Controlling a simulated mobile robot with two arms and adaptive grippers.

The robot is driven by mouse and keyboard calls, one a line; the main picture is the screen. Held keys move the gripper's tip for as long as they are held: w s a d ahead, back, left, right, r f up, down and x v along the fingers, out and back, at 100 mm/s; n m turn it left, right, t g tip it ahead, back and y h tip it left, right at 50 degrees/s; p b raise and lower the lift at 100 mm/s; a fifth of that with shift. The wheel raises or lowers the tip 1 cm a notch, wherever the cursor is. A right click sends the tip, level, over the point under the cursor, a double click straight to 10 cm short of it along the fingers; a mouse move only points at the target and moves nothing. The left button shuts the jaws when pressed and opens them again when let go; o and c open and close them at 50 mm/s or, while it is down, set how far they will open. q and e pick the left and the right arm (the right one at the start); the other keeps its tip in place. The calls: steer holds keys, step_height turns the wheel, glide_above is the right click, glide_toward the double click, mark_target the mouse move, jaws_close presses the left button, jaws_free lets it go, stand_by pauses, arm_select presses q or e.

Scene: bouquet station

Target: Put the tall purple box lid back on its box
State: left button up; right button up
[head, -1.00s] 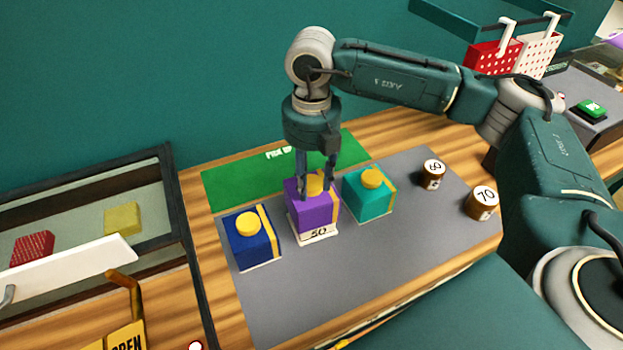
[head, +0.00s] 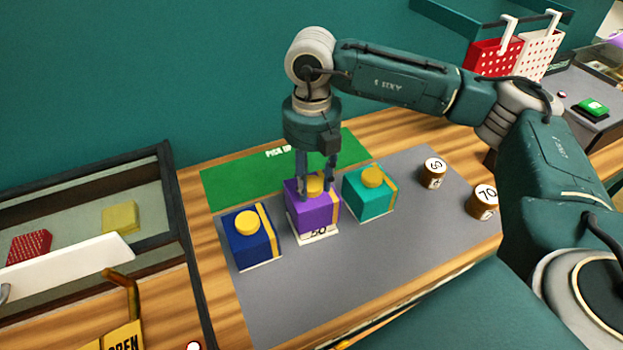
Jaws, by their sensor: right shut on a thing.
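The purple box (head: 314,212) with a yellow stripe stands on the grey mat between a blue box and a teal box, on a white card reading 50. A yellow knob (head: 314,184) shows at its top. My right gripper (head: 316,188) points straight down over the purple box and is shut on the yellow knob. The fingers partly hide the knob and the top face. I cannot make out a gap between lid and box. My left gripper is not in view.
The blue box (head: 249,240) stands close on the left and the teal box (head: 368,196) close on the right, both with yellow knobs. Round pieces marked 60 (head: 434,172) and 70 (head: 484,201) stand at right. The front of the grey mat (head: 330,285) is clear.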

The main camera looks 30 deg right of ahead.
steer(key=shift+f+b, duration=1.2)
steer(key=shift+b, duration=0.25)
stand_by(1.0)
steer(key=o, duration=1.3)
steer(key=shift+c, duration=0.2)
steer(key=shift+r+p, duration=2.3)
steer(key=shift+r, duration=1.75)
steer(key=shift+r, duration=0.1)
